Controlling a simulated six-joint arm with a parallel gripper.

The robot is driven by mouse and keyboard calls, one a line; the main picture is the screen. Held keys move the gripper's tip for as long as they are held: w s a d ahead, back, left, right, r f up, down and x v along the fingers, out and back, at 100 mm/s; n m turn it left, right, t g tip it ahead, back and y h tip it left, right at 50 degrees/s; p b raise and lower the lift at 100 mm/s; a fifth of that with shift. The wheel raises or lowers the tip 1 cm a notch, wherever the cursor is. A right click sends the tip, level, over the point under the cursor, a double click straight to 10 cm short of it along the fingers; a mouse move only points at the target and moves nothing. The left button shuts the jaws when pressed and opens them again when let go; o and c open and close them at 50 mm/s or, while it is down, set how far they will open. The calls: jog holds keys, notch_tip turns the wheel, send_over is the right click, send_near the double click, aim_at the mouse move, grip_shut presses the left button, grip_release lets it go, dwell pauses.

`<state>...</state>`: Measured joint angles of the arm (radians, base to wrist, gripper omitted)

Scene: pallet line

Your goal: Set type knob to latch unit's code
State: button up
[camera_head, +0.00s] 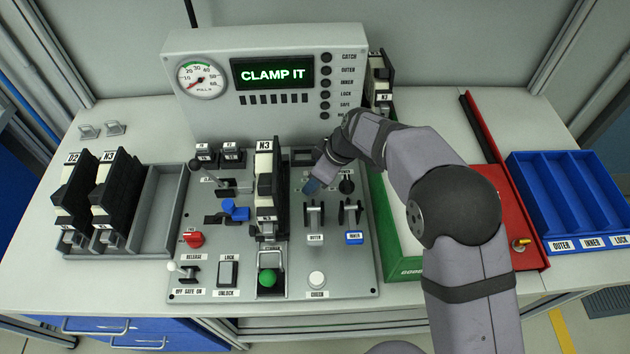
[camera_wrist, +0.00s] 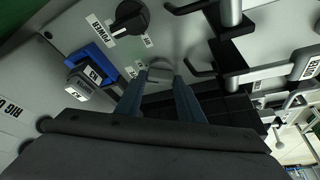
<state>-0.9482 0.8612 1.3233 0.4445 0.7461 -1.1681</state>
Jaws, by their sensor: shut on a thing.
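A black and cream latch unit (camera_head: 265,190) marked N3 stands upright in the rig panel (camera_head: 330,270). The display (camera_head: 273,73) reads CLAMP IT. My gripper (camera_head: 311,186) is down at the panel, right of the unit. It is shut on a small grey knob (camera_wrist: 161,72), apparently the type knob, between my fingertips (camera_wrist: 160,78) in the wrist view. Small code labels sit around it. My fingers hide most of the knob, so its pointing direction cannot be read. A black knob (camera_head: 346,186) sits just right; in the wrist view this knob (camera_wrist: 130,17) is beside a POWER label.
A rack (camera_head: 160,225) at left holds units marked D2 (camera_head: 75,190) and N3 (camera_head: 115,195). Upright levers (camera_head: 314,217) stand just in front of my gripper. A green-edged tray (camera_head: 385,240), a red tray (camera_head: 510,215) and blue bins (camera_head: 565,195) lie at right.

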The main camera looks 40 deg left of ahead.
jog(key=o, duration=1.1)
jog(key=shift+c, duration=0.2)
jog(key=shift+r, duration=0.1)
jog(key=b+v, duration=0.2)
jog(key=v, duration=0.5)
jog(key=shift+d+r, duration=0.1)
